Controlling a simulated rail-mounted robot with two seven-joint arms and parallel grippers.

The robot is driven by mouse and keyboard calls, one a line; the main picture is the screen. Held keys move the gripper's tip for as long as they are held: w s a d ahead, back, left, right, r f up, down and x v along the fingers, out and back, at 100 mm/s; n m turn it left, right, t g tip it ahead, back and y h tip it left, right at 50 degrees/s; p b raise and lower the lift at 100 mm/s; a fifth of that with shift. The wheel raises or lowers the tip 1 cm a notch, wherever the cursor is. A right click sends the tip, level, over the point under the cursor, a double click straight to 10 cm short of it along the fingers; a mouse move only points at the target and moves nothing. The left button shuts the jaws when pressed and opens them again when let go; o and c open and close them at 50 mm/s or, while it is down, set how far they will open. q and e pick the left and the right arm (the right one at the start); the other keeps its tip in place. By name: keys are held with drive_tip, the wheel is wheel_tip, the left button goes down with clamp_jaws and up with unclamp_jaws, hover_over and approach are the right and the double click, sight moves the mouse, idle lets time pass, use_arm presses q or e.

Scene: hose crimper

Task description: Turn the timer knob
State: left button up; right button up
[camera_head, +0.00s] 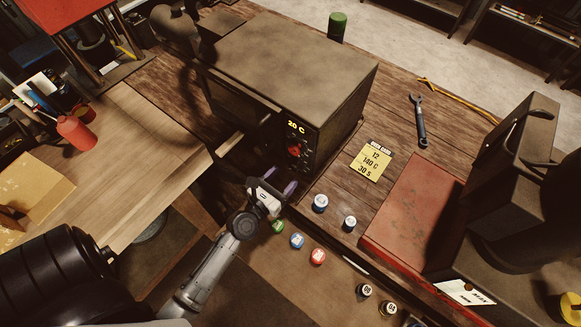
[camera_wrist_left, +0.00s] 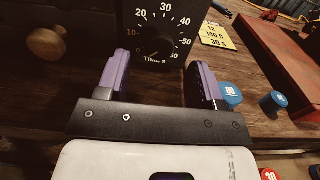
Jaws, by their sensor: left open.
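The timer knob (camera_wrist_left: 155,45) is a dark round knob in the middle of a black dial numbered up to 60, at the top of the left wrist view. It sits on the front panel of a brown box-shaped oven (camera_head: 300,55). My left gripper (camera_head: 277,181) is just in front of the panel's lower part in the head view. In the left wrist view its purple fingers (camera_wrist_left: 162,76) are open and empty, one to each side of the dial's lower part. They appear apart from the knob. My right gripper is not in view.
Above the timer are a red knob (camera_head: 296,149) and a display (camera_head: 296,127) reading 20 C. A yellow card (camera_head: 370,160) reads 12, 140 C, 30 S. Coloured caps, including a blue one (camera_head: 320,203), stand near the gripper. A red plate (camera_head: 415,205) lies right.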

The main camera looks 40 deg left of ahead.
sight(292, 168)
use_arm(q)
drive_tip(key=shift+w+a, duration=0.2)
drive_tip(key=shift+w, duration=1.75)
drive_tip(key=c, duration=0.9)
